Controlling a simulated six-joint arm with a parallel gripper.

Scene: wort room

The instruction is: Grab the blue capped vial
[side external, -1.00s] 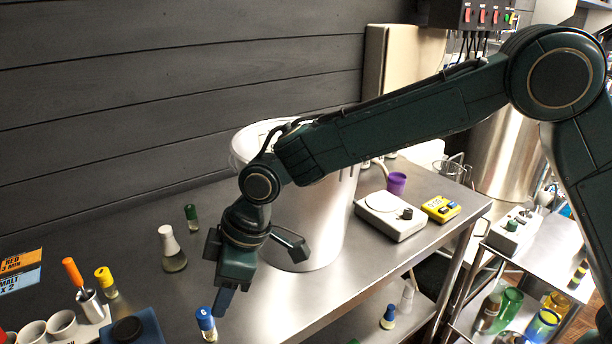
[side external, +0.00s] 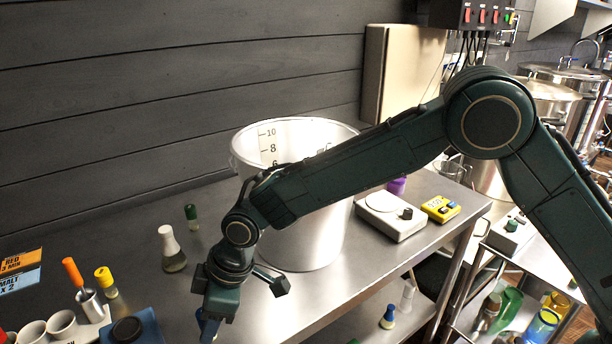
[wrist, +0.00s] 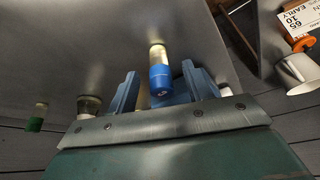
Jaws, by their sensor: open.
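The blue capped vial (wrist: 160,78) shows in the wrist view with its cap toward me and its pale glass body beyond. It stands between the two blue fingers of my gripper (wrist: 158,88), with a gap visible on the right side. The fingers are apart and not closed on it. In the side view my gripper (side external: 212,322) points down at the front of the steel table and hides most of the vial.
A flask with a white stopper (side external: 172,250) and a green capped vial (side external: 191,217) stand behind my gripper. A yellow capped vial (side external: 106,282), an orange-handled tool (side external: 74,272) and cups (side external: 62,324) are left. A large white bucket (side external: 318,220) stands right.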

